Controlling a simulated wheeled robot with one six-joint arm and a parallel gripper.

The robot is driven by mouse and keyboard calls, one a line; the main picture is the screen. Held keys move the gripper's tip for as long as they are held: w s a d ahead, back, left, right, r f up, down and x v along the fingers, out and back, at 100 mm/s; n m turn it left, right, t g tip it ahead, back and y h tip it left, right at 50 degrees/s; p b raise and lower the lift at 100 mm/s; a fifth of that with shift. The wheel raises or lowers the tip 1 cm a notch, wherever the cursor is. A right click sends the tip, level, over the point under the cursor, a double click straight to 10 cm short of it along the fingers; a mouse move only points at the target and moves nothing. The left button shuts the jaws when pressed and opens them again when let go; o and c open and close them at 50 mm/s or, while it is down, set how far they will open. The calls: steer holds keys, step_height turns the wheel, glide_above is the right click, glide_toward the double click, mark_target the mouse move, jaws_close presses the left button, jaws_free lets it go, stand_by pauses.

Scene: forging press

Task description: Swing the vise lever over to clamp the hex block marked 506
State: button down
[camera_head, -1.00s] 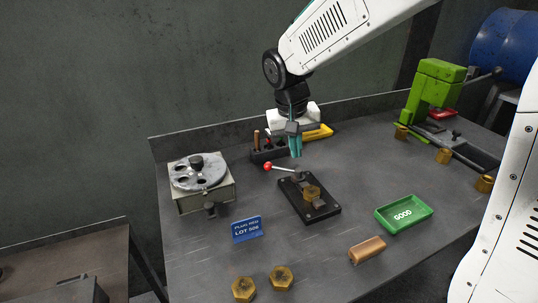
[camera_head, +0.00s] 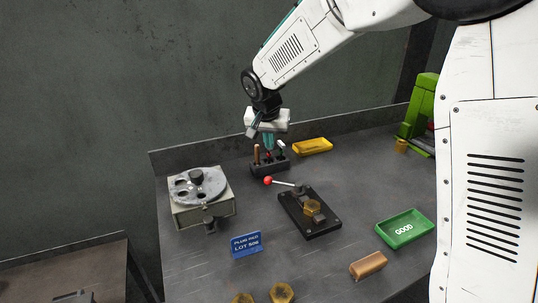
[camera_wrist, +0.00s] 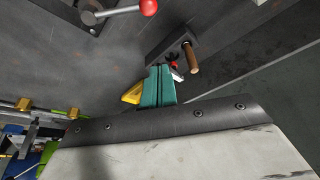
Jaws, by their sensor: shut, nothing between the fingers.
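The black vise (camera_head: 321,228) is on the bench, with a brass hex block (camera_head: 312,207) at its middle. No number is readable on the block. The lever (camera_head: 284,184) points left from the vise's far end and ends in a red ball (camera_head: 268,181). In the wrist view the red ball (camera_wrist: 148,7) shows at the top edge. My gripper (camera_head: 268,146) is shut and empty, beyond the red ball, close to the tool rack and apart from the lever. Its teal fingers (camera_wrist: 158,84) are together in the wrist view.
A dark tool rack (camera_head: 270,168) stands behind the lever, and a yellow tray (camera_head: 313,146) is at the back. A dial fixture (camera_head: 200,195) is at left, near a blue lot 506 sign (camera_head: 246,244). A green GOOD tray (camera_head: 405,229) is at right.

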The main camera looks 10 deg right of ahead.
steer(key=x, duration=0.8)
steer(key=shift+d+f, duration=0.1)
steer(key=shift+f, duration=0.3)
steer(key=shift+s+a+f, duration=0.1)
steer(key=shift+s+a, duration=0.1)
steer(key=shift+s, duration=0.25)
steer(key=shift+s+a+f, duration=0.15)
steer(key=shift+s+a, duration=0.1)
steer(key=shift+s, duration=0.25)
steer(key=shift+s+a+f, duration=0.1)
steer(key=shift+s+a, duration=0.05)
steer(key=shift+s, duration=0.2)
steer(key=shift+s+a+f, duration=0.1)
steer(key=shift+s+a, duration=0.05)
steer(key=shift+s, duration=0.25)
steer(key=shift+a, duration=0.1)
